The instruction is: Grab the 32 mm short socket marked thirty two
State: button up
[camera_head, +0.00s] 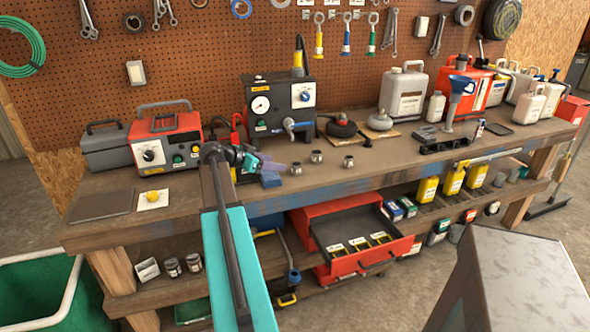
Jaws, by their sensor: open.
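Three small metal sockets stand on the workbench (230,199) to the right of my gripper: a near one (296,169), a farther one (316,156) and a right one (348,161). Their markings are too small to read, so I cannot tell which is the thirty two. My gripper (270,165) is open, with its fingers pointing right, to the left of the near socket and apart from it. Its fingers are small in this view and nothing shows between them.
A blue block (271,180) lies just below my gripper. A black gauge box (277,108) stands behind the sockets, and a red box (166,140) stands left. A black tray (445,145) lies right. Bare benchtop surrounds the sockets. A red drawer (365,262) hangs open below.

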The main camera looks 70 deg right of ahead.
aim_at(294, 165)
jog(key=shift+p+x, duration=0.45)
jog(key=shift+x, duration=2.45)
jog(key=shift+d, duration=0.15)
jog(key=p+x, duration=0.1)
jog(key=x, duration=0.2)
jog(key=shift+s+d+r+p, duration=0.15)
jog(key=shift+s+d+p, duration=0.15)
jog(key=shift+p, duration=0.1)
jog(key=shift+s+d+f, duration=0.25)
jog(key=shift+d+f, duration=0.15)
jog(key=shift+d, duration=0.1)
jog(key=c, duration=1.3)
jog(key=shift+r, duration=0.1)
